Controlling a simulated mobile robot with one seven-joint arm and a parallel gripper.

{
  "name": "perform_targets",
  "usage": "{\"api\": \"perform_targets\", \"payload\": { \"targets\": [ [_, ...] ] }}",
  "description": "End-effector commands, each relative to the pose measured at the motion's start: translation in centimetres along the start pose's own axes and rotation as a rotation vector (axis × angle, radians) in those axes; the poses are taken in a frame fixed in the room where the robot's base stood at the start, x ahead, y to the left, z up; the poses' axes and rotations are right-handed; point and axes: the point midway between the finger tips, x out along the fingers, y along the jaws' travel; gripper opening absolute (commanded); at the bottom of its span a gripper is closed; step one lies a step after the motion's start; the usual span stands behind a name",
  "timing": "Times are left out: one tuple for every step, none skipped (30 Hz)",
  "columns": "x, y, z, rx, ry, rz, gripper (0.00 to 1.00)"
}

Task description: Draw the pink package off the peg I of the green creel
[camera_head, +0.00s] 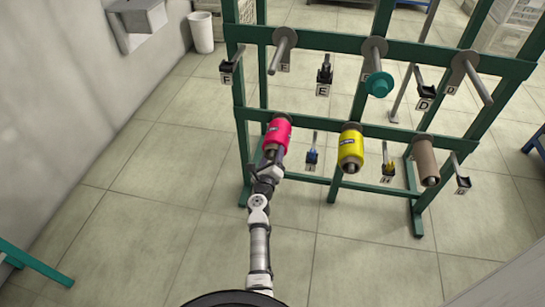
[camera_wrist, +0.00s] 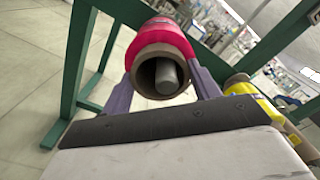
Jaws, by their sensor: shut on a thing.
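The pink package (camera_head: 277,134) sits on a lower-left peg of the green creel (camera_head: 320,43) in the head view. I cannot read that peg's letter. In the wrist view the pink package (camera_wrist: 163,45) shows end-on, with a brown tube rim and the grey peg (camera_wrist: 166,76) inside its bore. My gripper (camera_head: 270,158) is at the package's near end in the head view. In the wrist view my gripper's purple fingers (camera_wrist: 163,85) stand on either side of the package and are shut on it. The finger contact is partly hidden.
Small dark brackets hang between the pegs. The floor before the creel is clear; a wall stands left.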

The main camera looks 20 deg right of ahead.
Motion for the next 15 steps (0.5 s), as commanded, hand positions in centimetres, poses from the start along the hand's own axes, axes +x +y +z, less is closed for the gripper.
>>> {"api": "perform_targets", "payload": {
  "targets": [
    [0.0, -0.1, 0.1, 0.0, -0.001, -0.002, 0.34],
    [0.0, -0.1, 0.1, 0.0, -0.001, -0.002, 0.34],
    [0.0, -0.1, 0.1, 0.0, -0.001, -0.002, 0.34],
    [-0.1, -0.1, 0.1, 0.0, -0.001, -0.001, 0.34],
    [-0.2, -0.1, 0.1, 0.0, -0.001, -0.001, 0.34],
    [-0.5, -0.1, 0.1, 0.0, -0.001, -0.001, 0.34],
    [-0.8, -0.1, 0.1, 0.0, -0.001, -0.001, 0.34],
    [-1.2, -0.1, 0.1, -0.001, -0.001, 0.0, 0.34],
    [-1.7, -0.1, 0.1, -0.001, 0.0, 0.0, 0.34],
    [-2.0, -0.1, 0.1, -0.001, 0.0, -0.001, 0.34],
    [-2.4, -0.1, 0.1, -0.001, 0.0, -0.001, 0.34],
    [-2.9, -0.2, 0.1, -0.001, 0.0, -0.001, 0.34],
    [-3.3, -0.1, 0.1, -0.001, 0.0, -0.001, 0.34],
    [-3.6, -0.1, 0.1, -0.001, 0.0, -0.001, 0.34],
    [-4.1, -0.1, 0.1, -0.001, 0.0, -0.001, 0.34]
  ]
}}
